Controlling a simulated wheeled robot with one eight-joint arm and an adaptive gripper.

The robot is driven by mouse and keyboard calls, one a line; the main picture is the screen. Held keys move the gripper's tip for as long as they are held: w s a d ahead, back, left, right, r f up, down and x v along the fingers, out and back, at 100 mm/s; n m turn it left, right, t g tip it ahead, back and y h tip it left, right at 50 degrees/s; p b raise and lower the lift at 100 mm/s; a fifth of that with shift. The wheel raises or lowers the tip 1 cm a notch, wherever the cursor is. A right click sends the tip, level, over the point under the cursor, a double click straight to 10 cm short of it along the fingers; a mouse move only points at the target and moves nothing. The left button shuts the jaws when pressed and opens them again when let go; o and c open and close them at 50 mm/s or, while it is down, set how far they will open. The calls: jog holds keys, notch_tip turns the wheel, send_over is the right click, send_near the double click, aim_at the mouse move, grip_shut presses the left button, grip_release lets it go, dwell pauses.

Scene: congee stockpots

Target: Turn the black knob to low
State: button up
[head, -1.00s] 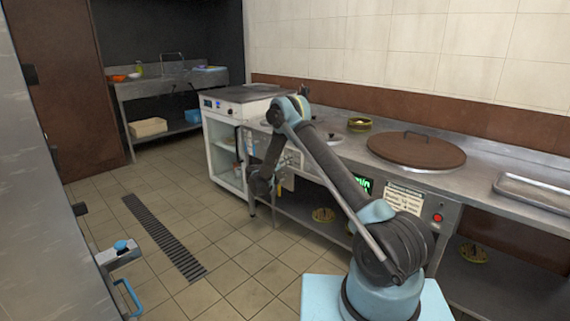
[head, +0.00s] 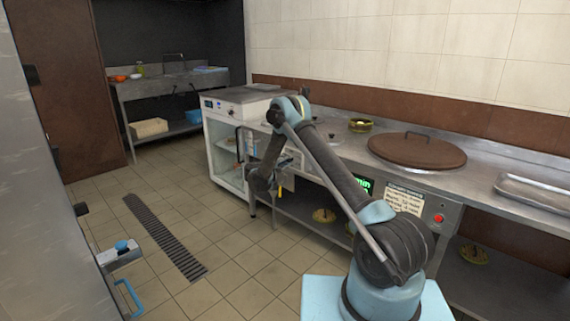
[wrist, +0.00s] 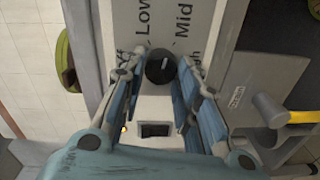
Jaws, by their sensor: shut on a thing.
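The black knob (wrist: 161,67) is near the middle of the wrist view, on a pale panel. The printed words on the panel (wrist: 190,22) read "Low" and "Mid" above it, with partly covered labels at either side. The setting that the knob points to is hard to read. My gripper (wrist: 160,72) has one finger on each side of the knob and is shut on it. In the head view my gripper (head: 262,180) is at the counter's front, and my own arm hides the knob there.
A brown round lid (head: 416,150) covers a pot in the steel counter. A red button (head: 438,218) and green display (head: 364,184) are on its front. In the wrist view, a grey part with a yellow handle (wrist: 303,117) lies right of my fingers. The tiled floor (head: 225,255) is open.

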jog(key=n, duration=0.5)
jog(key=shift+a+f, duration=0.15)
jog(key=shift+n+h, duration=0.3)
jog(key=shift+n, duration=1.9)
jog(key=o, duration=1.1)
jog(key=shift+c, duration=0.2)
jog(key=v, duration=1.2)
jog(key=shift+w, duration=0.1)
